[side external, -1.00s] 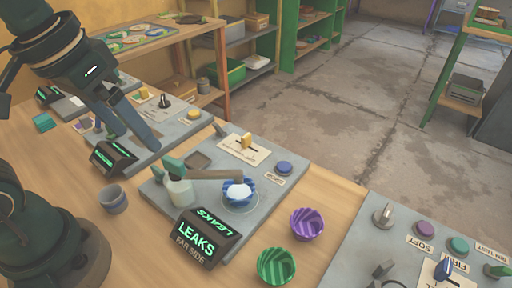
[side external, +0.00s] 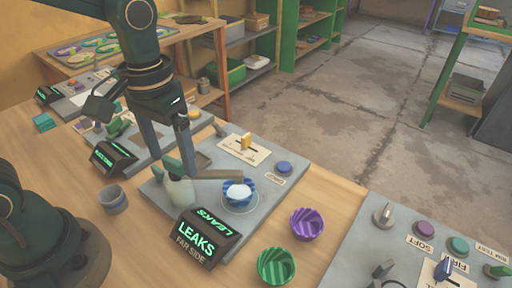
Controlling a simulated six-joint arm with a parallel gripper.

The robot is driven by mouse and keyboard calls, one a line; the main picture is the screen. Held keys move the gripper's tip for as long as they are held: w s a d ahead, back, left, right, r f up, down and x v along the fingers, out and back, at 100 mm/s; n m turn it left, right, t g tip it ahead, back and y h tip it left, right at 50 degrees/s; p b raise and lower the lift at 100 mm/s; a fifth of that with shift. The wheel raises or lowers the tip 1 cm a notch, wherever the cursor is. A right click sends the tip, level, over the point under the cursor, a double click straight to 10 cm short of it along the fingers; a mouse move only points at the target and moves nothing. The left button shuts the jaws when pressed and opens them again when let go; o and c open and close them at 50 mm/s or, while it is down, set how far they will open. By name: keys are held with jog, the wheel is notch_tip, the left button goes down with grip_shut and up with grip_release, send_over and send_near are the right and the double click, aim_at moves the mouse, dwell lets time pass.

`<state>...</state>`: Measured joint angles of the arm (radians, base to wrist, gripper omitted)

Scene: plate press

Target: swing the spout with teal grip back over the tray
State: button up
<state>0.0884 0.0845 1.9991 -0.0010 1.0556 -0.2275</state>
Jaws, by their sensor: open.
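The spout (side external: 218,175) is a brown bar on the near grey station. Its outer end reaches over a blue fluted cup (side external: 240,200) with white contents. Its teal grip (side external: 172,166) stands at the other end, by a pale rounded jar (side external: 180,192). My gripper (side external: 171,168) is open and points down, with its two fingers on either side of the teal grip in the picture. I cannot tell whether they touch it. A small dark square tray (side external: 203,160) lies behind the spout, partly hidden by the right finger.
A "LEAKS / FAR SIDE" display (side external: 206,236) stands at the station's front. A yellow-handled slider (side external: 245,143) and blue button (side external: 284,167) are behind. Purple (side external: 306,224) and green (side external: 276,267) fluted cups stand right; a grey cup (side external: 114,200) stands left. Another station lies farther back.

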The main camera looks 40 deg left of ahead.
jog(key=shift+f, duration=0.25)
jog(key=shift+c, duration=0.3)
grip_shut()
